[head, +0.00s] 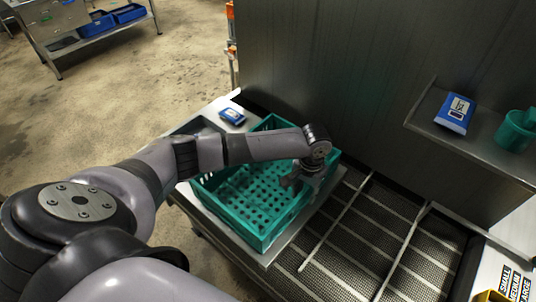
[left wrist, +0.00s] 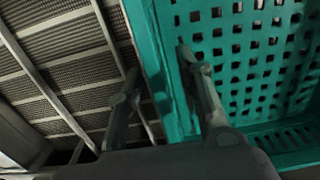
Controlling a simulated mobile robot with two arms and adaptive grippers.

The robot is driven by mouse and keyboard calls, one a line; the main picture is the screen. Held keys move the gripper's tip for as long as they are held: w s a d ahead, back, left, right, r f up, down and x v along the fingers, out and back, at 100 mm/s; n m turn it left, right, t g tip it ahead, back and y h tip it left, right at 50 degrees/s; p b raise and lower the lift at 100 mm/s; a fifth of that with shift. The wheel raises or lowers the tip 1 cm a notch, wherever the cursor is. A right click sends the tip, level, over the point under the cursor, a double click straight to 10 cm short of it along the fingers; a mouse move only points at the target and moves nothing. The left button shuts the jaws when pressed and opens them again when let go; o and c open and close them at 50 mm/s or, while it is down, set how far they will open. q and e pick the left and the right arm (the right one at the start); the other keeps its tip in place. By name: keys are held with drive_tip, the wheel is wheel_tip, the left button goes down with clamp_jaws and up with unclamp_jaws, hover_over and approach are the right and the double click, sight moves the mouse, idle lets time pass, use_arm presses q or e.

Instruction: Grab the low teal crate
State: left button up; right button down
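The low teal crate (head: 232,222) is a perforated open box, and it looks empty. It stands on a steel surface (head: 282,250) left of a mesh belt. My left gripper (head: 303,180) is over the crate's right side, and the arm hides part of the crate. In the left wrist view, the left gripper (left wrist: 160,63) is open across the crate's side wall (left wrist: 148,38). One finger is on the crate's inner side and the other is outside over the mesh. I cannot tell whether either finger touches the wall. My right gripper is not in view.
The mesh belt with metal rails (head: 365,245) lies right of the crate. A tall steel panel (head: 330,70) rises behind. A small blue packet (head: 232,116) lies behind the crate.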

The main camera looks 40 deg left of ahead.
use_arm(q)
drive_tip(key=shift+f, duration=1.1)
clamp_jaws()
drive_tip(key=shift+w+r, duration=0.1)
